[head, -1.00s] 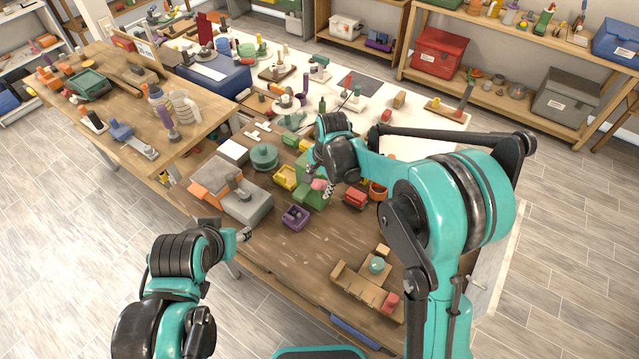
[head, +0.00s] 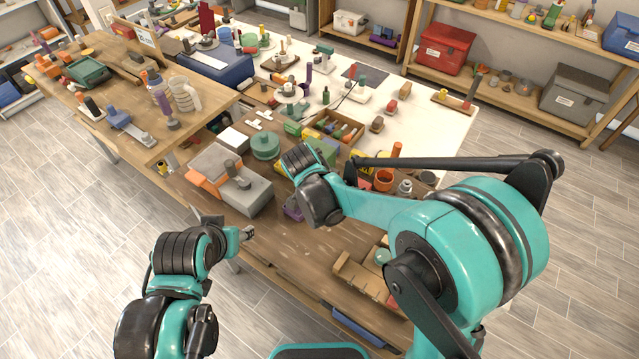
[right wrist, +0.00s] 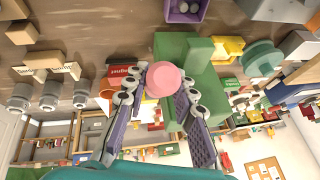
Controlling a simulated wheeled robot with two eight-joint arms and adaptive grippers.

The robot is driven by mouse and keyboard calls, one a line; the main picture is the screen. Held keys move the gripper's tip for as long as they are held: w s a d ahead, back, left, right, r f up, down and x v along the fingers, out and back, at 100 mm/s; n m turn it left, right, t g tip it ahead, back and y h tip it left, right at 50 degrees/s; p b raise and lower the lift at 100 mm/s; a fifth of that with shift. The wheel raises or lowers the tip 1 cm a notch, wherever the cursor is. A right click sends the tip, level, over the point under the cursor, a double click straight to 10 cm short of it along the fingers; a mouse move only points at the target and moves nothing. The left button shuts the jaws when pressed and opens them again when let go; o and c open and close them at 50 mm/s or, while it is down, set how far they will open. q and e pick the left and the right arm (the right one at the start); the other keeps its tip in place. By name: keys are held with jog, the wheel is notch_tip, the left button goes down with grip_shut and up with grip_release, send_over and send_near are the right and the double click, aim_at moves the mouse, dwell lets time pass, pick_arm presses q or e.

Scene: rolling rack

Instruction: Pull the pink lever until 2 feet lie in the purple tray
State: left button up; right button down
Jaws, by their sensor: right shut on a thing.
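The lever's round pink knob (right wrist: 165,79) sits between the two fingers of my right gripper (right wrist: 164,84) in the right wrist view; the gripper is shut on it. The green dispenser body (right wrist: 187,48) is just beyond the knob. The purple tray (right wrist: 186,10) lies past the dispenser at the top edge of that view, partly cut off, with what look like two small grey rounded pieces in it. In the head view my right wrist hides the knob and most of the purple tray (head: 292,209). My left gripper (head: 247,233) hangs near the table's front edge, away from the dispenser.
A grey-and-orange machine (head: 246,195) and a green round container (head: 265,146) stand left of the dispenser. A yellow bin (right wrist: 229,47) is beside it. An orange pot (head: 384,180) and a cardboard organiser (head: 362,275) are to the right. The front middle of the table is bare.

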jog(key=shift+s+f, duration=0.1)
jog(key=c, duration=1.2)
grip_release()
jog(key=v, duration=1.2)
jog(key=shift+a+f, duration=0.1)
